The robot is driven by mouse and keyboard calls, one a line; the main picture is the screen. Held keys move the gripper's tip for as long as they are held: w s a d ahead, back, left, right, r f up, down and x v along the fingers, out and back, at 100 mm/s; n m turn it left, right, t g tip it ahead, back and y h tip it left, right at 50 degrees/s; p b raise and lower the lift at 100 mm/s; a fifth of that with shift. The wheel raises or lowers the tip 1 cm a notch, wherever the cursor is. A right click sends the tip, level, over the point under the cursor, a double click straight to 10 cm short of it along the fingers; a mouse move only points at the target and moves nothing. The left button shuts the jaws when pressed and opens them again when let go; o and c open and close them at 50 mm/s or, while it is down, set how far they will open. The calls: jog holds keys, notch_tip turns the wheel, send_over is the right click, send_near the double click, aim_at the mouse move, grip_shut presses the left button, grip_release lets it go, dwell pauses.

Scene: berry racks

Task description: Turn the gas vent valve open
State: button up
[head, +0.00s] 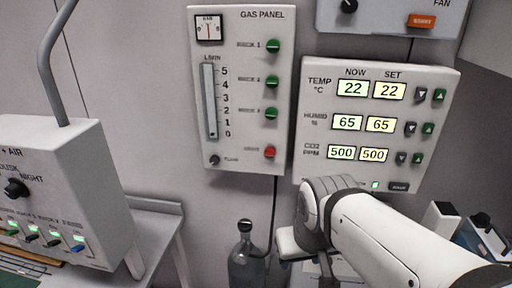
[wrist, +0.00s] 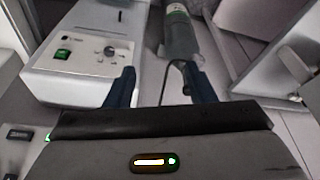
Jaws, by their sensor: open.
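The white gas panel (head: 235,165) hangs on the wall in the head view, left of centre. Its red knob (head: 270,151) is at the lower right, below several green knobs; its label is too blurred to read surely. I cannot tell how the red knob is turned. My gripper (wrist: 163,88) is open and empty in the wrist view, its two dark fingers apart. In the head view my arm comes in from the lower right and hides most of the gripper, below and right of the gas panel. The red knob does not show in the wrist view.
A climate panel (head: 308,165) with lit numbers hangs right of the gas panel. A grey gas bottle (head: 246,268) stands below, with a hose. A white control box (head: 75,150) with a bent pipe is at left. The wrist view shows a white box (wrist: 60,88) with a green switch.

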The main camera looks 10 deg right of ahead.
aim_at(269, 155)
jog(key=w+d+f+n+t+h+b, duration=0.1)
jog(key=w+d+n+t+h+b, duration=0.1)
jog(key=w+n+h+b, duration=0.35)
jog(key=w+d+f+n+t+h+b, duration=0.1)
jog(key=w+d+n+t+h+b, duration=0.15)
jog(key=w+n+b, duration=0.45)
jog(key=w+a+r+n+t+b, duration=0.7)
jog(key=w+a+n+t+b, duration=0.2)
jog(key=w, duration=0.1)
jog(key=shift+g, duration=0.35)
jog(key=x, duration=0.7)
jog(key=shift+d, duration=0.15)
jog(key=shift+f, duration=0.1)
jog(key=c, duration=1)
